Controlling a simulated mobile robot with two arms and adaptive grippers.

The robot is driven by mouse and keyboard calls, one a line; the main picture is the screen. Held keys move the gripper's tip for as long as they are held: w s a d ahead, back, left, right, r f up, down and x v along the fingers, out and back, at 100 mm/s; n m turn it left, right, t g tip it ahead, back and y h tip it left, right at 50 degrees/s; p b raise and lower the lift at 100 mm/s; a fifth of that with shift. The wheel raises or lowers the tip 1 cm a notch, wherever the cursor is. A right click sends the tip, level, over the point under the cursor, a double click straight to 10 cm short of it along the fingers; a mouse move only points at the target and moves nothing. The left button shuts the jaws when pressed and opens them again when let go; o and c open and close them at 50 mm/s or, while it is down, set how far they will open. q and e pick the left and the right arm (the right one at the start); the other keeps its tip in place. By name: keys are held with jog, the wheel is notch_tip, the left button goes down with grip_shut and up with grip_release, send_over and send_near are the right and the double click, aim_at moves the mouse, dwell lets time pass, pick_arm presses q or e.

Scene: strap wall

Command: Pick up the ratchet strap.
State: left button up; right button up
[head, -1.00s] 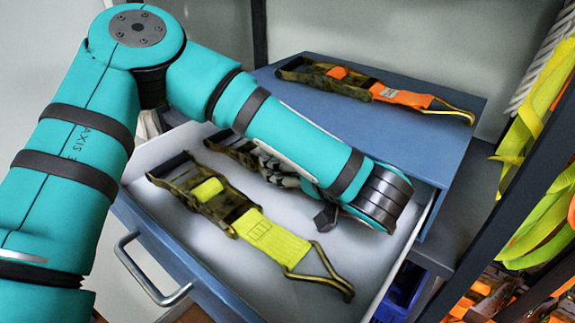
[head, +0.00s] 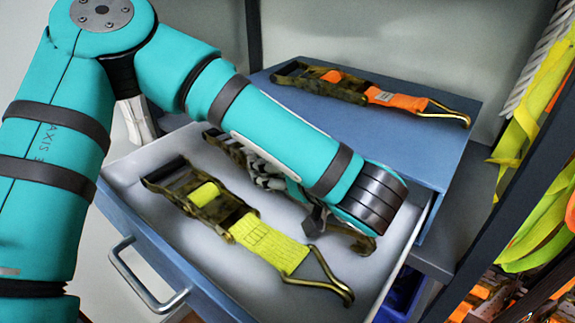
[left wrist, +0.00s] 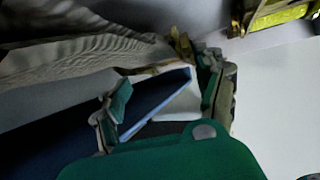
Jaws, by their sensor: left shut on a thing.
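Two ratchet straps lie in the open drawer. The nearer one, with yellow webbing (head: 268,246), has a camouflage-brown ratchet and a brass hook. Behind it a second ratchet strap (head: 225,146) is mostly hidden by my left arm; a brass-brown end (head: 355,238) shows below the wrist. My left gripper (head: 285,188) is down in the drawer, shut at this second strap; its exact grip point is hidden. In the left wrist view the fingers (left wrist: 165,82) stand on either side of a pale, partly hidden piece. A third strap with orange webbing (head: 398,97) lies on the cabinet top.
The pale drawer (head: 135,168) has raised walls and a front handle (head: 150,290). The blue cabinet top (head: 430,150) is behind it. Yellow and orange straps (head: 540,130) hang at the right, beside a dark upright post (head: 490,210).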

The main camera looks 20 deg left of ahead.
pick_arm(q)
jog(key=s+a+r, duration=0.1)
jog(key=s+r, duration=0.1)
jog(key=s, duration=0.1)
jog(key=s+a+r+b, duration=0.1)
jog(key=s+r, duration=0.1)
jog(key=s, duration=0.2)
jog(key=s+a+r, duration=0.2)
jog(key=s, duration=0.2)
jog(key=shift+r, duration=0.1)
dwell(0.9)
